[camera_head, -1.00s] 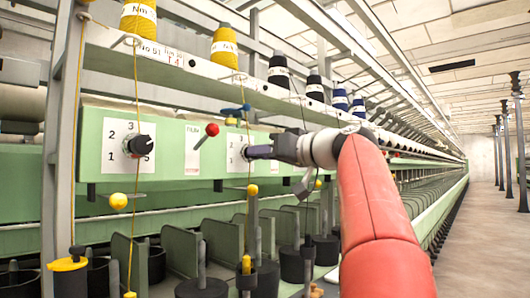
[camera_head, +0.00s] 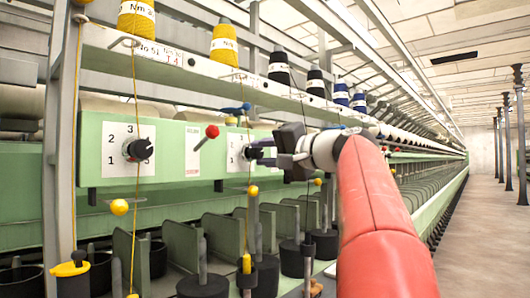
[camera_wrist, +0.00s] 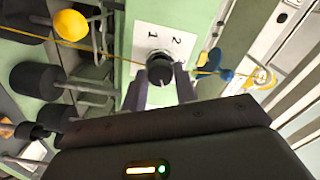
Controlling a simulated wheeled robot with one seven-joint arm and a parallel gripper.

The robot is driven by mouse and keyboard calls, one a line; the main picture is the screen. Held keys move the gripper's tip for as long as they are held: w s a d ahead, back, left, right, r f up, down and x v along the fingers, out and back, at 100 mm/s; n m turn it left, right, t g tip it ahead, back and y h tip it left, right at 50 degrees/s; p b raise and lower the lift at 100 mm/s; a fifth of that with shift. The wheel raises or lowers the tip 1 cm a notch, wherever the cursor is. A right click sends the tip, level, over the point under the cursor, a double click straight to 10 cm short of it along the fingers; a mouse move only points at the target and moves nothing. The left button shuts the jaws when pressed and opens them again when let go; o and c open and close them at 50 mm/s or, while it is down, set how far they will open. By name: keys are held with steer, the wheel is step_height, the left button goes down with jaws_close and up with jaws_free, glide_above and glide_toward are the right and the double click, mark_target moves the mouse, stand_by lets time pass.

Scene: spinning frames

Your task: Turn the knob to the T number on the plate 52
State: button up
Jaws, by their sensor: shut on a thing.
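My gripper (camera_head: 254,153) is at the second dial plate (camera_head: 234,146) on the green panel. In the wrist view its two fingers (camera_wrist: 160,88) stand on either side of a dark round knob (camera_wrist: 160,68) and are shut on it. The white dial plate in the wrist view (camera_wrist: 160,36) shows a 1 and a 2; its other numbers are hidden. The knob's pointer is not readable. A label on the rail above, reading about No 51 (camera_head: 148,48), is partly legible; I cannot make out a plate 52.
Another black knob (camera_head: 138,149) sits on the left dial plate (camera_head: 115,137). A red ball lever (camera_head: 212,131) sticks out between the dials. Yellow thread runs down past the panel from yellow cones (camera_head: 224,45). A blue thread guide (camera_wrist: 226,74) is near the fingers.

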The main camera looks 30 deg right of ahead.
steer(key=m, duration=0.5)
steer(key=shift+m, duration=0.3)
steer(key=m, duration=0.5)
steer(key=shift+m, duration=0.4)
steer(key=o, duration=1)
steer(key=shift+r, duration=0.1)
steer(key=v, duration=0.7)
steer(key=shift+s+d+b, duration=0.2)
steer(key=shift+s+b, duration=0.1)
steer(key=shift+s, duration=0.05)
